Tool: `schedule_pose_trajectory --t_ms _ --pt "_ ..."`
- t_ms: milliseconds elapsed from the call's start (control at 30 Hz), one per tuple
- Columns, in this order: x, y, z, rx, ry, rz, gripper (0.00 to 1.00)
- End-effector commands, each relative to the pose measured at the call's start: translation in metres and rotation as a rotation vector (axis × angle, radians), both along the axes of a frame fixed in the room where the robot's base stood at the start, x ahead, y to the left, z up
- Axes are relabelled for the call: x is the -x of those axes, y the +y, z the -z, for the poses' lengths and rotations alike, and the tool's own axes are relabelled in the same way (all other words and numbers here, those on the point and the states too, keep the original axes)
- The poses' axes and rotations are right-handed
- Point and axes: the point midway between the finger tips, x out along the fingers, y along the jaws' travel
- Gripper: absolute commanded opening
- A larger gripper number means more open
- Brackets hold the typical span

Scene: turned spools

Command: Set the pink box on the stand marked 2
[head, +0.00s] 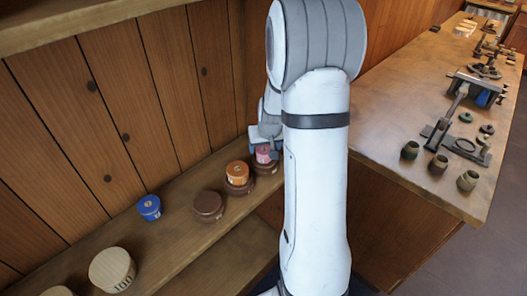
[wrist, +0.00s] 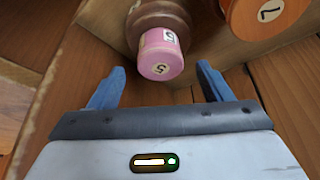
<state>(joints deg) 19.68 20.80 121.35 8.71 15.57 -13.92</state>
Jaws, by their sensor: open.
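The pink box (head: 263,153) is a small round tub on a dark brown turned stand (head: 265,168) at the far end of the shelf. In the wrist view the pink box (wrist: 160,50) carries white labels reading 5, and its brown stand (wrist: 150,14) shows behind it. My gripper (wrist: 160,68) is open, its blue fingers on either side of the pink box in the picture.
An orange tub (head: 237,173) sits on another brown stand (head: 239,187) close by the pink box. A blue tub (head: 149,207) and a pale tub marked 100 (head: 112,270) are on the shelf (head: 175,240). A workbench (head: 385,110) with tools and pots is at right.

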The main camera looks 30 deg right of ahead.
Motion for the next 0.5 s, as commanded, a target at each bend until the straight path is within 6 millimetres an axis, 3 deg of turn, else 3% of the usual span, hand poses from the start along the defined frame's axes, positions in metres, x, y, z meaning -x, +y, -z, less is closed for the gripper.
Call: schedule_pose_trajectory --t_ms 200,500 --pt "0.016 0.003 -0.042 0.001 -0.004 0.001 0.72" --pt "0.029 0.008 -0.071 0.001 -0.001 -0.001 0.72"
